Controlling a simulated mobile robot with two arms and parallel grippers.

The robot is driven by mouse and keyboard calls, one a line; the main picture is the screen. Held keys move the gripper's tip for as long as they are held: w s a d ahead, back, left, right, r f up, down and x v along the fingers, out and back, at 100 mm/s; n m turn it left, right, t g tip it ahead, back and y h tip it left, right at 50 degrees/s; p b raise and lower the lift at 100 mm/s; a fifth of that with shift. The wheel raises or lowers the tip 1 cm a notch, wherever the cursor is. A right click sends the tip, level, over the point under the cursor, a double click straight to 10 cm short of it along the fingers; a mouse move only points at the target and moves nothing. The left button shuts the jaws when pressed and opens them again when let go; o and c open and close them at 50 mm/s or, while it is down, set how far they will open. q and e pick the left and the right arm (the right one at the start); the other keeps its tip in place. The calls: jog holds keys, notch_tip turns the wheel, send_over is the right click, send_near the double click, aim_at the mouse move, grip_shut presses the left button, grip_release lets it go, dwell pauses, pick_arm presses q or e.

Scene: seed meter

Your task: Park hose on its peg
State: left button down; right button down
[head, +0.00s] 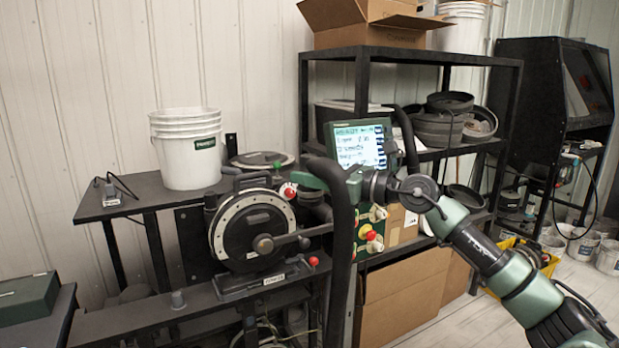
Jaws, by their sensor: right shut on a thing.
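A thick black hose (342,255) bends over at its top and hangs down in front of the seed meter's right side, running out of the bottom of the head view. My right gripper (345,178) is shut on the hose near its top bend; its fingers are partly hidden by the hose. The seed meter (252,232), with a round black housing and pale ring, stands on the bench to the left of the hose. A short grey stub (178,299) stands on the front beam; I cannot tell whether it is the peg. My left gripper is out of view.
A lit monitor (360,145) stands just behind my right gripper. A white bucket (186,148) stands on the bench at left. A black shelf (430,58) holds boxes and round parts behind. Red and yellow knobs (371,236) sit below the monitor.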

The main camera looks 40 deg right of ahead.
aim_at(310, 156)
jog(key=shift+r+p, duration=1.3)
jog(key=shift+r, duration=0.7)
jog(key=shift+f, duration=0.1)
